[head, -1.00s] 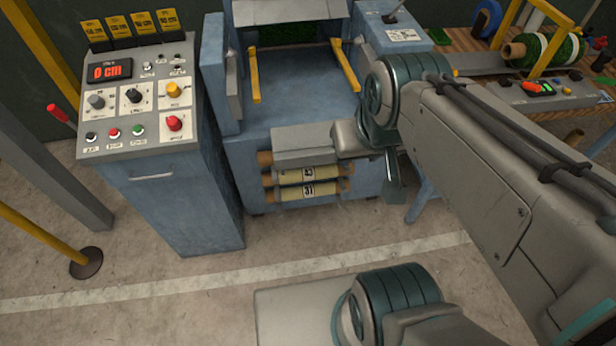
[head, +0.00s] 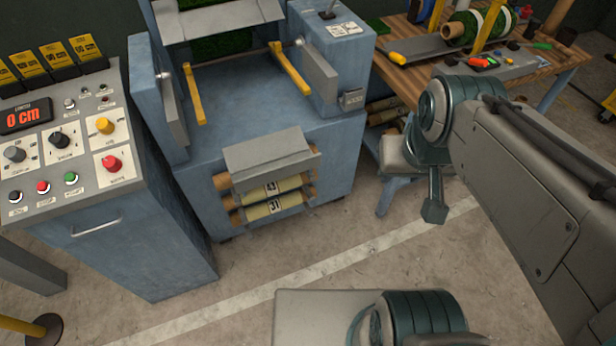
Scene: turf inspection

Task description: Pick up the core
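Two cardboard cores with pale labels lie one above the other in a rack on the front of the blue machine. The upper core (head: 274,189) is marked 43 and the lower core (head: 274,206) is marked 31. A grey sloping cover (head: 270,150) sits just above them. More brown rolls (head: 388,108) lie under the wooden table at the right, partly hidden by my arm. The dark end of my arm, seemingly my gripper (head: 433,208), hangs to the right of the rack, apart from the cores. Its fingers cannot be made out.
A control cabinet (head: 100,225) with a 0 cm display stands at the left. The blue machine (head: 250,100) has yellow side bars. A wooden table (head: 545,75) with a turf roll (head: 475,22) is at back right. The floor in front is clear, crossed by a white line (head: 300,275).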

